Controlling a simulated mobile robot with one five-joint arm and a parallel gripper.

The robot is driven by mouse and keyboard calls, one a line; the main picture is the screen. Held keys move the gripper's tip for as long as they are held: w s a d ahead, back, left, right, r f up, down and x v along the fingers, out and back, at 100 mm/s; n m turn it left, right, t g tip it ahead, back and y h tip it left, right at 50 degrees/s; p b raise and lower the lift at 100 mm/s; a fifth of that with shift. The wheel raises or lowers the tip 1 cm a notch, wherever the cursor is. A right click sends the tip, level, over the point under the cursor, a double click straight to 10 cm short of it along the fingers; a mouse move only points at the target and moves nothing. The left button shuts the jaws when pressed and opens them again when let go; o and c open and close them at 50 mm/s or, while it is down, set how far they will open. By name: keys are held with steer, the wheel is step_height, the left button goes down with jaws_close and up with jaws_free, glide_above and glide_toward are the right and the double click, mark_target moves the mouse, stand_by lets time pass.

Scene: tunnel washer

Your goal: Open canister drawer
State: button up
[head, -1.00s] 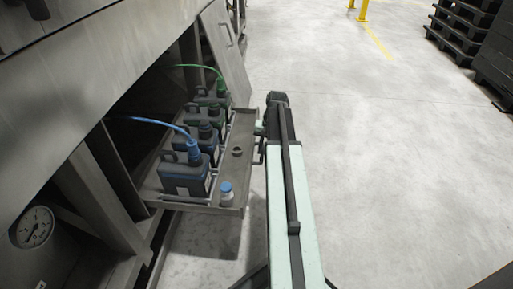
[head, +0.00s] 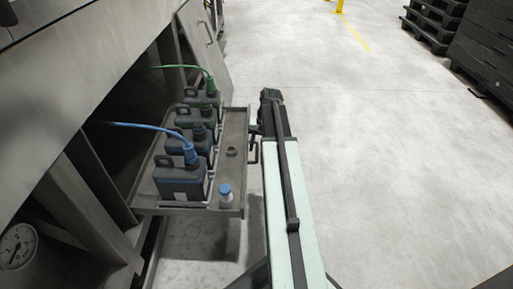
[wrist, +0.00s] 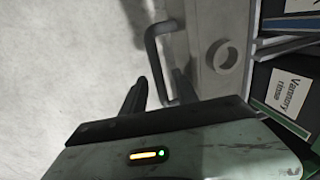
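The canister drawer (head: 236,140) is a grey metal tray sticking out from under the washer, with several dark canisters on it. Its bent bar handle (wrist: 153,50) is on the front face, which also shows in the wrist view (wrist: 205,85). My gripper (wrist: 160,88) is at the handle, with one dark finger on each side of the bar. A gap shows between the left finger and the bar; the right finger is close to it. In the head view my gripper (head: 257,133) is beside the drawer front, its fingers partly hidden.
A blue canister (head: 182,183) with a blue hose and a green-capped canister (head: 205,98) with a green hose stand on the drawer. Floor (head: 370,170) to the right is clear; dark pallets (head: 485,55) are far right.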

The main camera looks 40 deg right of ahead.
step_height(320, 180, up, 8)
steer(key=s+d+p, duration=0.1)
steer(key=p, duration=0.6)
steer(key=shift+f+p, duration=0.15)
steer(key=shift+p, duration=0.2)
